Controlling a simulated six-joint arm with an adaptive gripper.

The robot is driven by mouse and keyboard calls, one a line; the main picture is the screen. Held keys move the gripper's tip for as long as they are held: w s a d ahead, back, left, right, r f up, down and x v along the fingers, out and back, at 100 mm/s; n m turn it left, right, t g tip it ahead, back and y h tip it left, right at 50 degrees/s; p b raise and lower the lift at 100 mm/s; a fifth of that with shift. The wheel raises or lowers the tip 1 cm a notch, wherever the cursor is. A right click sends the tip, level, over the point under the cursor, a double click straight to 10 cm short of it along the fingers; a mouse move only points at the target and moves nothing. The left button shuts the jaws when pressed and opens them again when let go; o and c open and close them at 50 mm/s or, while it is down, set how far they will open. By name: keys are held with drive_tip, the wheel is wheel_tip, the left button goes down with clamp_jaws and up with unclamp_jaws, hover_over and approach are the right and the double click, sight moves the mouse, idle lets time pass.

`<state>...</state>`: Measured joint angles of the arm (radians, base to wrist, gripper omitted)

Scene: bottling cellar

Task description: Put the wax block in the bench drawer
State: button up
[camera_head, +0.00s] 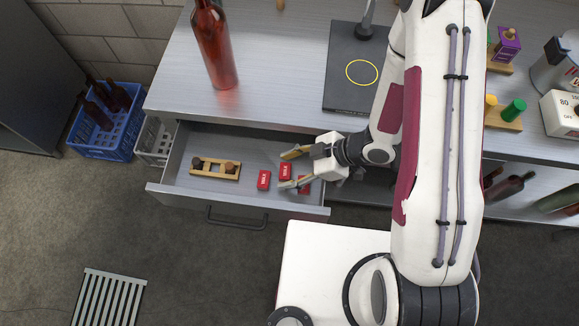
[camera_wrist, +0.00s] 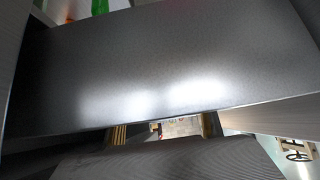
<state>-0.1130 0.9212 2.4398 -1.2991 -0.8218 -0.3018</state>
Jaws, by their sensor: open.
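The bench drawer (camera_head: 222,206) is pulled out below the bench top in the head view. Three small red blocks with white lettering lie at the right part of its floor: a left block (camera_head: 264,180), a middle block (camera_head: 285,171) and a right block (camera_head: 304,187). The lettering is too small to read surely, so I cannot tell which is the wax block. My gripper (camera_head: 283,171) is open over the drawer. Its fingers lie on either side of the middle block as seen from above; contact is unclear. The lower finger partly covers the right block.
A wooden holder (camera_head: 215,168) with dark knobs sits in the drawer's left part. A red bottle (camera_head: 215,50) stands on the bench (camera_head: 280,60) near a black stand (camera_head: 345,90). A blue crate (camera_head: 104,140) stands left. A grey panel (camera_wrist: 160,60) fills most of the wrist view.

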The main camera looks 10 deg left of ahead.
drive_tip(key=shift+v, duration=2.8)
